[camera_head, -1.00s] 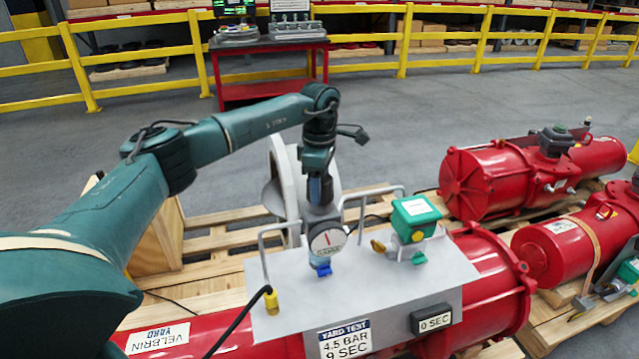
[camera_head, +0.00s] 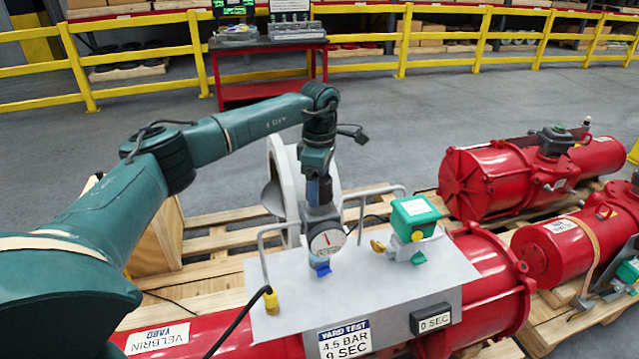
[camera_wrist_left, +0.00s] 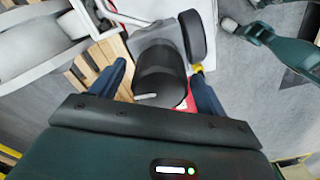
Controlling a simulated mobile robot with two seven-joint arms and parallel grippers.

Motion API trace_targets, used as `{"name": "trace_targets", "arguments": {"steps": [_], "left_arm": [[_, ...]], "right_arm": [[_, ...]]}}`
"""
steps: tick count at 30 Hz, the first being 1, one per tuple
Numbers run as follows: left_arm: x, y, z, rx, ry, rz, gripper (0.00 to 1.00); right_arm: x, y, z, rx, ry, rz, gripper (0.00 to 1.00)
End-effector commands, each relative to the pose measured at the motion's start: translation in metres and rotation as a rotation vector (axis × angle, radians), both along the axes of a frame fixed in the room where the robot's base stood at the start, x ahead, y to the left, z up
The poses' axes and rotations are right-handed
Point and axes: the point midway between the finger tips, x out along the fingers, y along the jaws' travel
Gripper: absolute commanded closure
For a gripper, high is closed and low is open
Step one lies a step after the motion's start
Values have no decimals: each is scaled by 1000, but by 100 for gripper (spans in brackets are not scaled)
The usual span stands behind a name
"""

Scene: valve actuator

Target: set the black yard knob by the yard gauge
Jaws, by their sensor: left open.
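The yard gauge (camera_head: 327,243) is a round white dial with a red mark, facing me on a grey and blue fitting above the grey plate. The black yard knob (camera_wrist_left: 160,72) shows in the left wrist view as a dark cylinder with a white pointer line. In the head view the knob cannot be made out behind my gripper. My left gripper (camera_head: 320,192) points down over the fitting, just above the gauge. In the left wrist view its open blue fingers (camera_wrist_left: 160,88) stand on both sides of the knob; contact cannot be told. My right gripper is not in view.
The grey plate (camera_head: 385,290) carries bent handles, a green box (camera_head: 415,212) and a yellow-ended hose (camera_head: 271,300). A sign (camera_head: 344,341) reads 4.5 BAR 9 SEC; a display (camera_head: 431,321) reads 0 SEC. Other red actuators (camera_head: 500,180) lie on pallets at the right.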

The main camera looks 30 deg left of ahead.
Motion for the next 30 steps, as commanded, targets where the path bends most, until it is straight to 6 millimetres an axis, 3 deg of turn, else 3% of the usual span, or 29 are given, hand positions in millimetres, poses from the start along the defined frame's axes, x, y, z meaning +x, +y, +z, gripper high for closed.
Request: {"name": "trace_targets", "arguments": {"steps": [5,18,24,30], "left_arm": [[1,0,20,-2,-5,0,25],[1,0,111,-2,-5,0,25],[0,0,129,-1,-3,0,25],[0,0,131,-1,0,0,25]], "right_arm": [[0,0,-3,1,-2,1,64],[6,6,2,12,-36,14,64],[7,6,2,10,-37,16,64],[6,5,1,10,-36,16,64]]}}
